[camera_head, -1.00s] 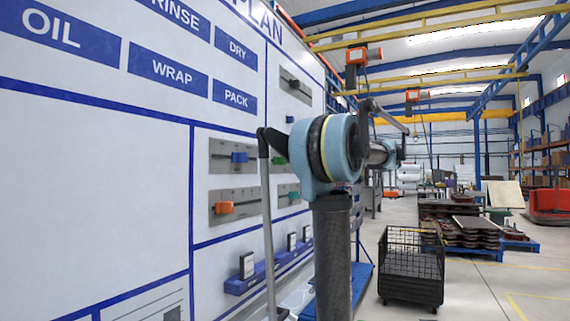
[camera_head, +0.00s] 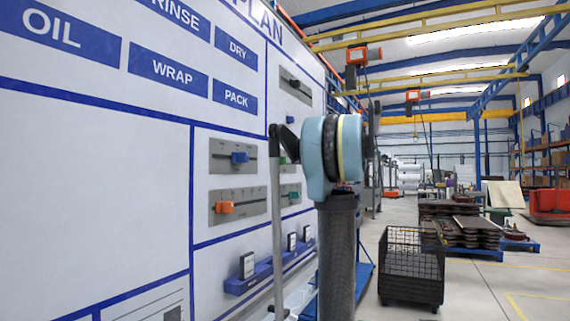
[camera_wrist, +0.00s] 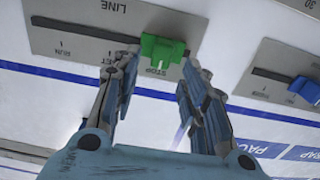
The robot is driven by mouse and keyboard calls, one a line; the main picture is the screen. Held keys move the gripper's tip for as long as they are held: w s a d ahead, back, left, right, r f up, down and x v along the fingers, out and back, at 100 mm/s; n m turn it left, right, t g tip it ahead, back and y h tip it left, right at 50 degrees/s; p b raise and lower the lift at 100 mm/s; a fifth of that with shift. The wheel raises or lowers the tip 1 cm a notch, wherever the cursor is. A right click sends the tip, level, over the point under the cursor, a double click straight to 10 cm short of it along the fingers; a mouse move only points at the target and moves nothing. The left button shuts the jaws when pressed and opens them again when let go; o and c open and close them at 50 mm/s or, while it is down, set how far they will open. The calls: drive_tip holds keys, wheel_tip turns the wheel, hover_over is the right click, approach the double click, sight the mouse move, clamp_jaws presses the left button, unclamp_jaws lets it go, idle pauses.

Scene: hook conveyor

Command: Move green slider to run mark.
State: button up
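The green slider (camera_wrist: 163,52) sits in the slot of a grey plate (camera_wrist: 60,38) in the wrist view, beside the STOP mark (camera_wrist: 158,71). The RUN mark (camera_wrist: 66,53) is on the same plate, toward the left of the picture. My gripper (camera_wrist: 160,62) is open, with one finger on each side of the slider. The left fingertip is close to the slider's left side; I cannot tell whether either finger touches it. In the head view my arm hides the gripper and much of that plate.
A blue slider (camera_wrist: 305,90) sits on a neighbouring plate and also shows in the head view (camera_head: 240,158). An orange slider (camera_head: 224,207) is below it. A blue shelf (camera_head: 240,284) holds small dark-framed tags. A wire cart (camera_head: 411,268) stands on the floor to the right.

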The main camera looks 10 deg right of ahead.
sight(285, 159)
drive_tip(key=shift+x, duration=2.45)
clamp_jaws()
